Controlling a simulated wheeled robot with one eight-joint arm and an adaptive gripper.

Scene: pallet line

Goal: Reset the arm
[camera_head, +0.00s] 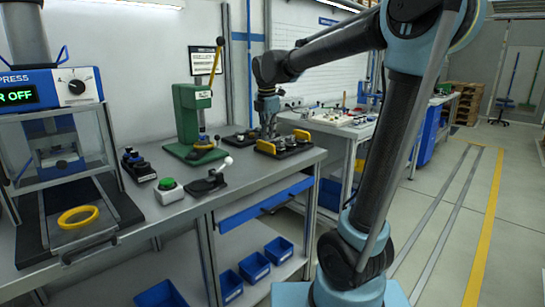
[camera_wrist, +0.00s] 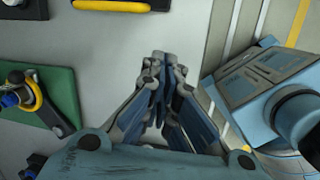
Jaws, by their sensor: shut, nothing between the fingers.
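My arm reaches from its base at the lower right, up and over to the left, in the head view. My gripper (camera_head: 268,128) points down above the far part of the grey workbench (camera_head: 240,170), behind the black holder with yellow parts. In the wrist view my gripper (camera_wrist: 158,60) is shut, its fingertips together and nothing between them. Grey bench top lies beneath it. I cannot tell its exact height above the bench.
A green hand press (camera_head: 190,118) stands left of my gripper, and a black fixture with yellow handles (camera_head: 284,146) is close by. Open floor is at the right.

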